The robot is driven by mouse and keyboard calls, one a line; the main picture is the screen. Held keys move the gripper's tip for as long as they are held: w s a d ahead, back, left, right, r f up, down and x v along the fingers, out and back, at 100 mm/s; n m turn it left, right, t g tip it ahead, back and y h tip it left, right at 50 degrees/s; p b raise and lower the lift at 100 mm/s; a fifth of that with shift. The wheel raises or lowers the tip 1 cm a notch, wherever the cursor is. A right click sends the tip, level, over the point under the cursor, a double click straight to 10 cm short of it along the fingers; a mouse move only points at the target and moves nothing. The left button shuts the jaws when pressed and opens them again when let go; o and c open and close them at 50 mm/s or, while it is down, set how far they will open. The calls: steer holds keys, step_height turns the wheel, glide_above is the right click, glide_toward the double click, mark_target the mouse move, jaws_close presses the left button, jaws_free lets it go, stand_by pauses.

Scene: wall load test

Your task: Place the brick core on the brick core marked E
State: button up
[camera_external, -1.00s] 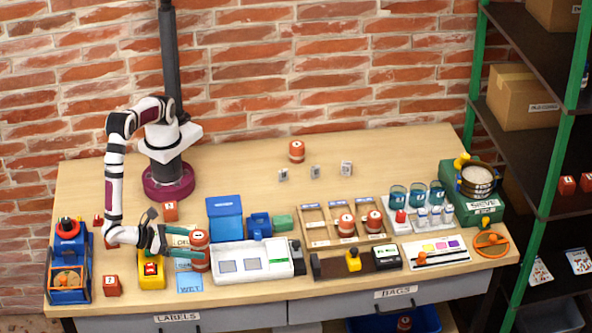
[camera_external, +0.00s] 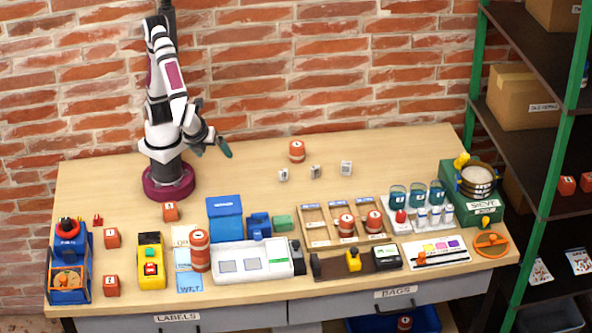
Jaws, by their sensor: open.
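The label letters are too small to read, so I cannot tell which core is marked E. Another core (camera_external: 297,151) stands alone at the back. Two more cores, one on the left (camera_external: 346,224) and one on the right (camera_external: 374,221), stand in a wooden tray (camera_external: 312,243). My gripper (camera_external: 212,128) is open and empty, raised near my base, well away from the stack.
Wet-marked blue cards (camera_external: 189,283) lie beside the stack, with a yellow device (camera_external: 151,262) to their left and a white instrument (camera_external: 252,262) to the right. Orange cubes (camera_external: 112,238) stand at left. The bench's back middle is mostly clear.

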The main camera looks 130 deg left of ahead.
steer(key=s+a+n+h, duration=0.2)
steer(key=s+a+n, duration=0.1)
steer(key=s, duration=0.2)
steer(key=s+a+f+n+h, duration=0.1)
steer(key=s+a+n+h, duration=0.1)
steer(key=s+a+n, duration=0.1)
steer(key=s+n, duration=0.1)
steer(key=s, duration=0.1)
steer(key=shift+s+a+n+t, duration=0.3)
steer(key=shift+s+a+t, duration=0.05)
steer(key=shift+t, duration=0.05)
